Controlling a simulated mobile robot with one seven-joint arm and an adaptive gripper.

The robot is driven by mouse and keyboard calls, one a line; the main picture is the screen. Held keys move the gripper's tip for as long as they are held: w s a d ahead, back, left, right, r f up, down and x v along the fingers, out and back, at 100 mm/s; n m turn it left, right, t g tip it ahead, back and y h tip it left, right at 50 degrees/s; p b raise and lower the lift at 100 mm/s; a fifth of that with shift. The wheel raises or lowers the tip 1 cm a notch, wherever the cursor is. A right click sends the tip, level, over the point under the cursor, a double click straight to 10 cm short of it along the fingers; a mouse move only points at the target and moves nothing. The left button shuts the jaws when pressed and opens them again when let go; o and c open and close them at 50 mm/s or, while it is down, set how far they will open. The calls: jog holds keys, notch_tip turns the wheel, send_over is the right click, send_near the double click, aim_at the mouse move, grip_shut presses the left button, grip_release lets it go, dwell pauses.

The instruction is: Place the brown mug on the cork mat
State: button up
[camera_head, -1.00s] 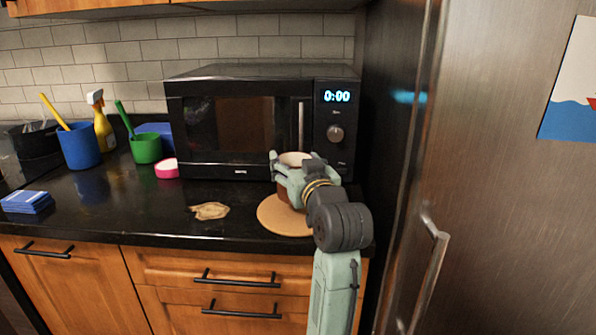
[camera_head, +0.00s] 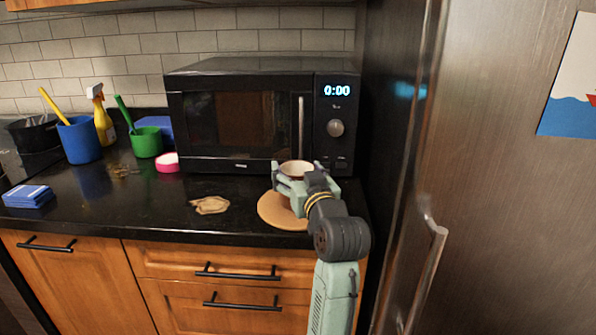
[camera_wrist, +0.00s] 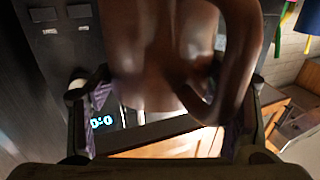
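The brown mug (camera_wrist: 160,55) has a pale inside and fills the upper middle of the wrist view, its handle on the right. In the head view its rim (camera_head: 297,167) shows between the fingers. My gripper (camera_head: 297,182) is around the mug, with a finger on each side, and appears shut on it. The round tan cork mat (camera_head: 272,212) lies on the counter below and around the mug. The gripper hides most of the mug's body and its base, so I cannot tell whether it touches the mat.
A black microwave (camera_head: 245,120) stands just behind the mug, and a steel fridge (camera_head: 490,180) is close on the right. A crumpled tan cloth (camera_head: 210,205) lies left of the mat. A pink-and-white round item (camera_head: 167,162), green cup (camera_head: 146,142) and blue cup (camera_head: 79,141) are farther left.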

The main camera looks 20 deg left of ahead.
jog(key=shift+o, duration=1.1)
